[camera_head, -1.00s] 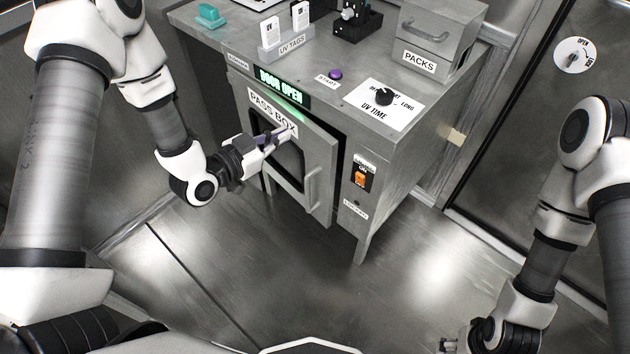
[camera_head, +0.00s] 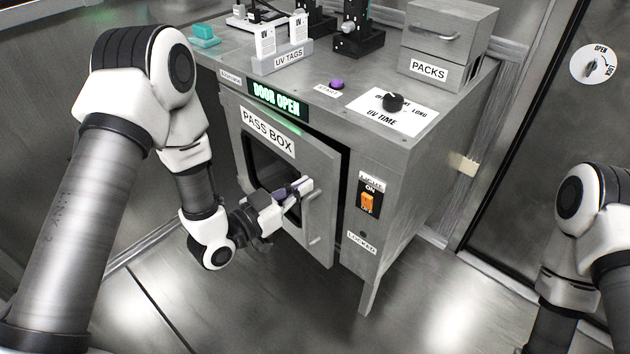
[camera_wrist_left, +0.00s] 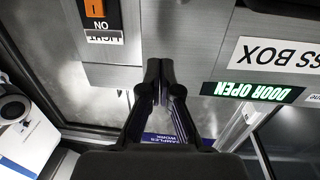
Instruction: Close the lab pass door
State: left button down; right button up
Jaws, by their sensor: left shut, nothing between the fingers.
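The pass box door (camera_head: 320,215) is a grey panel with a dark window, a "PASS BOX" label and a vertical handle (camera_head: 316,222) near its right edge. It stands ajar, with a dark gap along its right side. The green display (camera_head: 277,99) reads "DOOR OPEN". My left gripper (camera_head: 304,187) is shut and empty in front of the door, between window and handle, covering part of the window. In the left wrist view its closed fingertips (camera_wrist_left: 160,72) point at grey metal; contact is unclear. My right gripper is out of view.
The cabinet top holds a UV tags holder (camera_head: 282,57), a purple start button (camera_head: 337,84), a UV time dial (camera_head: 392,101) and a packs drawer box (camera_head: 445,40). An orange light switch (camera_head: 367,203) sits right of the door. The floor in front is clear.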

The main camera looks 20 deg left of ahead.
aim_at(324, 170)
pick_arm(q)
jog(key=x, duration=0.4)
jog(key=x, duration=0.4)
jog(key=shift+w+d, duration=0.1)
jog(key=shift+w, duration=0.05)
jog(key=shift+w+d+r, duration=0.1)
jog(key=shift+w, duration=0.1)
jog(key=shift+r, duration=0.15)
